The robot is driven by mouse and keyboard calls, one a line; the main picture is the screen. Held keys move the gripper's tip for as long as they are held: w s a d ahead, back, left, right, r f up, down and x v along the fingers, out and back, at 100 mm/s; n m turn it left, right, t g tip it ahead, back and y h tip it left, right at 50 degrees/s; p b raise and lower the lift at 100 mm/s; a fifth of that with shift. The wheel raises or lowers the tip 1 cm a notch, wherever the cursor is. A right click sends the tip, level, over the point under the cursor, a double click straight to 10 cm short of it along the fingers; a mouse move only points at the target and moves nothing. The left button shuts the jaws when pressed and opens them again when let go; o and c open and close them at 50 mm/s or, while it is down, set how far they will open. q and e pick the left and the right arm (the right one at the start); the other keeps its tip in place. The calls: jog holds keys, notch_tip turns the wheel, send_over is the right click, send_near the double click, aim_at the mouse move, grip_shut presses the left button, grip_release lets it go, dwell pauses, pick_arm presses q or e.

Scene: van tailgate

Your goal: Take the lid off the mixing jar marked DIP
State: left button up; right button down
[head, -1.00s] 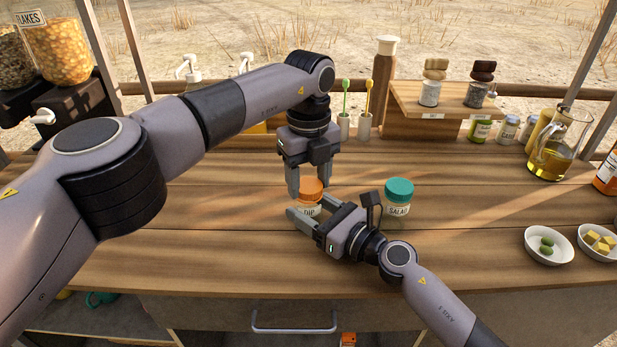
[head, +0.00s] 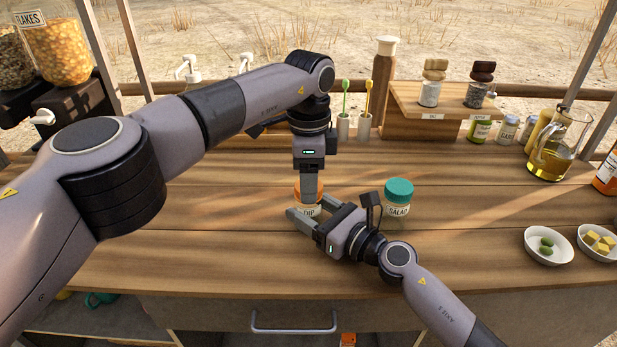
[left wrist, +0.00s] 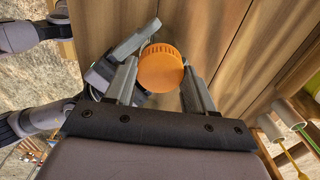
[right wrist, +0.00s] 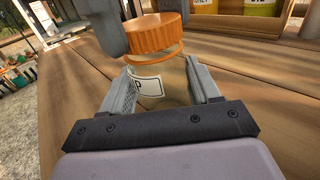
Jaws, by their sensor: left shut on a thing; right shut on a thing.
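The jar marked DIP (head: 309,212) stands upright on the wooden counter. Its ribbed orange lid (left wrist: 160,68) sits between the fingers of my left gripper (head: 309,190), which reaches down from above and is shut on it. The lid also shows in the right wrist view (right wrist: 155,33), with a thin orange ring and clear jar wall beneath it. My right gripper (right wrist: 172,95) is shut around the jar's body from the front right, low over the counter. In the head view the left fingers hide part of the lid.
A teal-lidded jar marked SALAD (head: 398,199) stands close by on the right. Two white bowls (head: 549,246) and an oil jug (head: 556,150) are further right. A raised wooden shelf (head: 445,101) with shakers is at the back. The front left counter is clear.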

pick_arm(q)
jog(key=shift+r, duration=0.15)
dwell(0.3)
jog(key=shift+r, duration=0.95)
jog(key=shift+r, duration=2)
pick_arm(e)
jog(key=shift+c, duration=0.8)
grip_release()
